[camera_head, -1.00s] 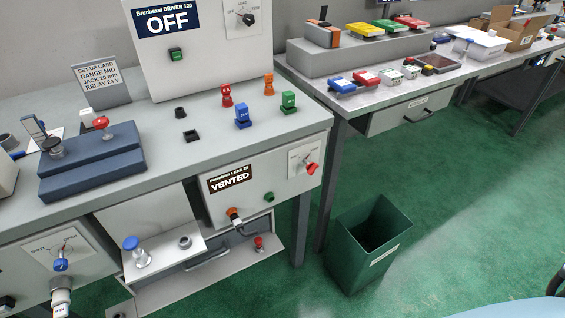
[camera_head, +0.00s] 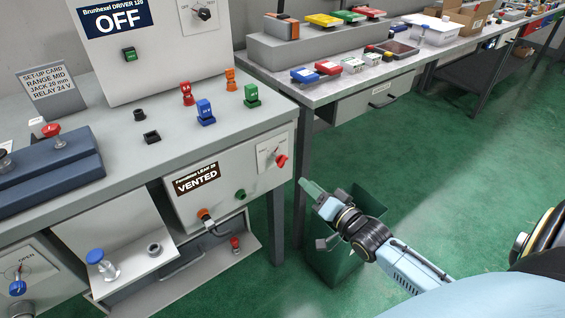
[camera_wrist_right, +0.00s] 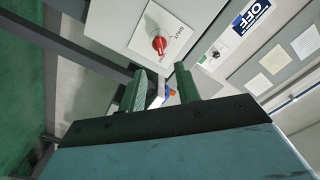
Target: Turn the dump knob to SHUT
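The red dump knob (camera_head: 281,160) sits on a white plate at the right end of the front panel of the leak unit (camera_head: 245,178), whose display reads VENTED. In the right wrist view the red knob (camera_wrist_right: 159,45) is beyond the fingertips, with SHUT lettering on its plate. Which way its pointer is set is not clear. My right gripper (camera_head: 317,215) is right of and below the knob, not touching it. In the right wrist view my right gripper (camera_wrist_right: 162,77) has its two green fingers apart and nothing between them. My left gripper is not in view.
A green bin (camera_head: 325,268) stands on the floor under my right gripper. The bench leg (camera_head: 277,215) is beside it. A cable plug (camera_head: 205,216) and a green button (camera_head: 240,194) are left of the knob. The air in front of the knob is clear.

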